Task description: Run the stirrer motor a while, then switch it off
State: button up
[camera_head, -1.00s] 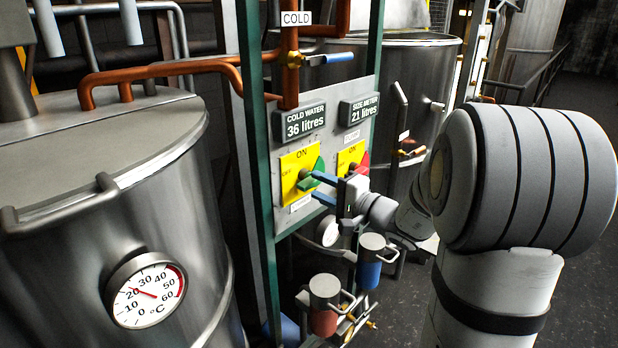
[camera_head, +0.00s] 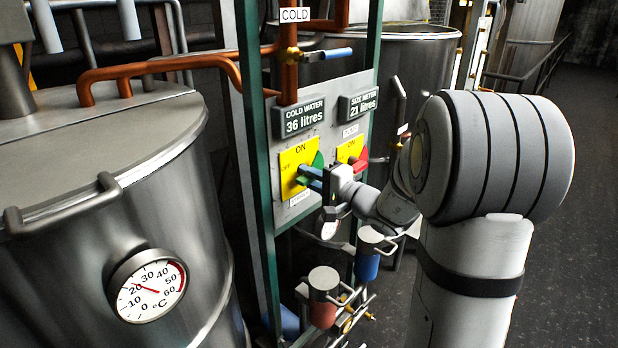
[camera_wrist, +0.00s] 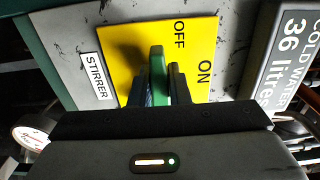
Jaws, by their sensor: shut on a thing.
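The yellow stirrer switch plate (camera_head: 292,160) is on the grey panel, with ON at its top and OFF at its left. It carries a green handle (camera_head: 318,159). The wrist view shows the plate (camera_wrist: 118,40) turned sideways beside a STIRRER label (camera_wrist: 95,76). My gripper (camera_head: 309,178) is at the plate, its blue fingers closed around the green handle. In the wrist view the handle (camera_wrist: 157,70) stands between the two fingers (camera_wrist: 160,88). The fingers partly hide it, so I cannot tell exactly which mark it points to.
A second yellow switch (camera_head: 349,150) with a red handle (camera_head: 361,160) is close to the right. Displays above read COLD WATER 36 litres (camera_head: 299,118) and SIZE METER 21 litres (camera_head: 358,104). A steel vat (camera_head: 120,190) stands left. Red and blue cylinders (camera_head: 323,290) are below.

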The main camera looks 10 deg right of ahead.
jog(key=shift+m+b, duration=0.4)
jog(key=shift+b, duration=0.05)
grip_shut()
jog(key=shift+f+m, duration=0.1)
jog(key=shift+m, duration=0.2)
jog(key=shift+m+b, duration=1.1)
jog(key=shift+b, duration=0.05)
jog(key=m+b, duration=0.1)
jog(key=m, duration=0.1)
jog(key=r+m+b, duration=0.1)
jog(key=m, duration=0.2)
jog(key=shift+w+d+r, duration=0.1)
jog(key=shift+d, duration=0.1)
jog(key=m, duration=0.5)
jog(key=shift+w+d+r, duration=0.15)
jog(key=shift+d+r, duration=0.05)
jog(key=shift+r, duration=0.05)
jog(key=shift+w+d+m+p, duration=0.15)
jog(key=shift+m+p, duration=0.25)
jog(key=shift+m, duration=0.7)
jog(key=shift+w+d+m+p, duration=0.1)
jog(key=shift+m+p, duration=0.3)
jog(key=shift+m, duration=0.7)
jog(key=o, duration=0.8)
grip_release()
jog(key=shift+c, duration=0.2)
